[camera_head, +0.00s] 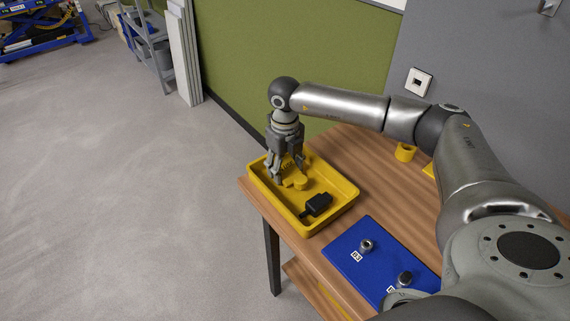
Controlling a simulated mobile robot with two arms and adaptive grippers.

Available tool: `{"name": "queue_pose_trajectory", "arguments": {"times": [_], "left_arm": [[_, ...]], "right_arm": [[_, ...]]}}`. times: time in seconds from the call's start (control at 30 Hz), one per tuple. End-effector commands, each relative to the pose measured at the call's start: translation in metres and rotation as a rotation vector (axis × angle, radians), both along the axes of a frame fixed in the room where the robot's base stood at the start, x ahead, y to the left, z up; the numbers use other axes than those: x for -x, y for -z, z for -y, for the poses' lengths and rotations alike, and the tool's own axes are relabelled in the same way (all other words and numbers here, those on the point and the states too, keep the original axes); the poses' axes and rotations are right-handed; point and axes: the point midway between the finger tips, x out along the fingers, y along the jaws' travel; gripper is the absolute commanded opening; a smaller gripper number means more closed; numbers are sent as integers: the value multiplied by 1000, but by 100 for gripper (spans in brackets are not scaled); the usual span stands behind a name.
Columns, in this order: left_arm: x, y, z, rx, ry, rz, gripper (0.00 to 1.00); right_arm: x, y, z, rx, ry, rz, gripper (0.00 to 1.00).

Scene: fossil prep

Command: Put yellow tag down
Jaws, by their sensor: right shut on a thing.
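My right gripper (287,174) points down into the left end of the yellow tray (345,207). It is shut on a small yellow piece that looks like the yellow tag (298,183). Yellow on yellow makes its outline hard to read, and I cannot tell whether it touches the tray floor. A black part (317,205) lies in the same tray, to the right of and nearer than the tag. My left gripper is not in view.
A blue board (365,275) with metal fittings and small white labels lies on the wooden table (375,187), right of the tray. A yellow ring-shaped piece (405,153) stands farther back. A green panel (290,50) rises behind the table. Open floor lies left.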

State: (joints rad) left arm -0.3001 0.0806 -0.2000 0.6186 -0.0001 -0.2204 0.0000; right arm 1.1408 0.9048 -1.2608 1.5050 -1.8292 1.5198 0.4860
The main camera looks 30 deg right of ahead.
Motion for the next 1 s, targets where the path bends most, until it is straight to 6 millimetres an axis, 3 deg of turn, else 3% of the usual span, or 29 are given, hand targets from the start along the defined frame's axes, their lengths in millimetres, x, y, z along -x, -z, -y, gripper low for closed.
{"name": "queue_pose_trajectory", "arguments": {"times": [0.23,0.27,0.4,0.83,1.0], "left_arm": [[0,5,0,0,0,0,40],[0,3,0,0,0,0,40],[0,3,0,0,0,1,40],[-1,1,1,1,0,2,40],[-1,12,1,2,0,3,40]], "right_arm": [[0,5,0,0,0,0,36],[0,3,0,0,0,0,56],[0,3,0,0,0,0,74],[-1,-4,0,0,0,2,74],[-1,-31,-1,-1,-1,6,74]]}}
